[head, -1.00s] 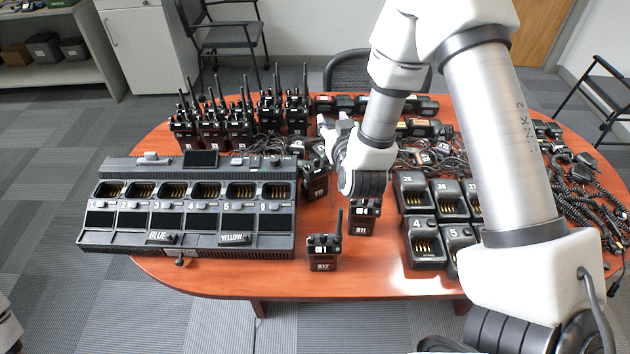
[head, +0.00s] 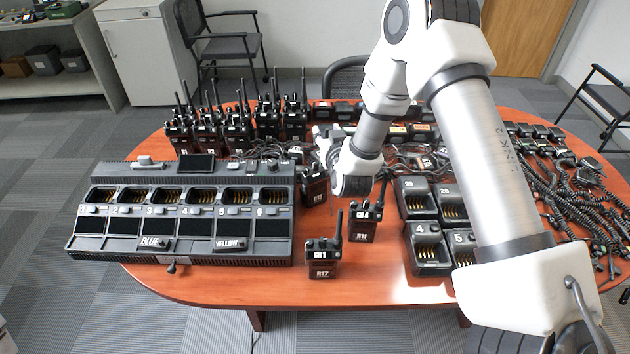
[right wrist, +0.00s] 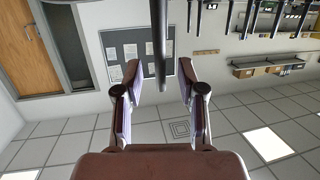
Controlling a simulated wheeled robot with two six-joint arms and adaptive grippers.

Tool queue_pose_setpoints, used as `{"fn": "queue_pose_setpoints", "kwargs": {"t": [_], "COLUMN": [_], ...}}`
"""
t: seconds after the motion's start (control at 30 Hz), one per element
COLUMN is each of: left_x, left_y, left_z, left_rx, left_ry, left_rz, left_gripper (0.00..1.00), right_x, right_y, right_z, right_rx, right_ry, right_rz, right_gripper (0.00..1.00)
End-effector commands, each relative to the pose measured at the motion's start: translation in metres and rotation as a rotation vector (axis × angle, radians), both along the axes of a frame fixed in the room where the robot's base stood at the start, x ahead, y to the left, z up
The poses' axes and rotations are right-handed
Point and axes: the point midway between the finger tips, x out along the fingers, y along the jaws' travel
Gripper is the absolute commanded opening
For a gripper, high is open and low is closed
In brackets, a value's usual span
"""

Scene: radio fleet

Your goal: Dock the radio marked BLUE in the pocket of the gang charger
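The gang charger (head: 100,225) lies at the left of the table with its numbered pockets empty. A BLUE label (head: 153,243) and a YELLOW label (head: 229,244) sit on its front. My right gripper (head: 324,140) is behind and above a dark radio (head: 314,188) just right of the charger; that radio's marking is unreadable. In the right wrist view the fingers (right wrist: 160,75) are open, with an upright dark antenna (right wrist: 157,35) showing between them; contact cannot be told. Radios R17 (head: 322,262) and R11 (head: 363,224) stand in front. No radio reads BLUE. My left gripper is out of view.
Several radios (head: 238,132) stand in a row at the back left. Single chargers (head: 428,245) stand right of R11, partly behind my right arm. Coiled-cord microphones (head: 560,190) crowd the right side. Bare table shows around R17 and R11.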

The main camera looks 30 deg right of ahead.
Motion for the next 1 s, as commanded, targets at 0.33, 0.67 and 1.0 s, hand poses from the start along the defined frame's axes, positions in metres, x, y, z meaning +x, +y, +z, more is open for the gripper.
{"fn": "queue_pose_setpoints", "kwargs": {"t": [0.33,0.67,1.0], "left_x": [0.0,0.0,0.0], "left_y": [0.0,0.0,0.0], "left_z": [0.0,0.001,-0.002], "left_rx": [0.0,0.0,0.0], "left_ry": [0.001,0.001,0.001], "left_rz": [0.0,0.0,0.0], "left_gripper": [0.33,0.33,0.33], "right_x": [0.005,0.005,0.005], "right_y": [-0.001,-0.002,-0.001], "right_z": [-0.002,-0.001,0.02], "right_rx": [0.0,0.0,0.0], "right_ry": [0.0,-0.001,-0.005], "right_rz": [0.0,0.0,0.0], "right_gripper": [0.08,0.0,0.0]}}
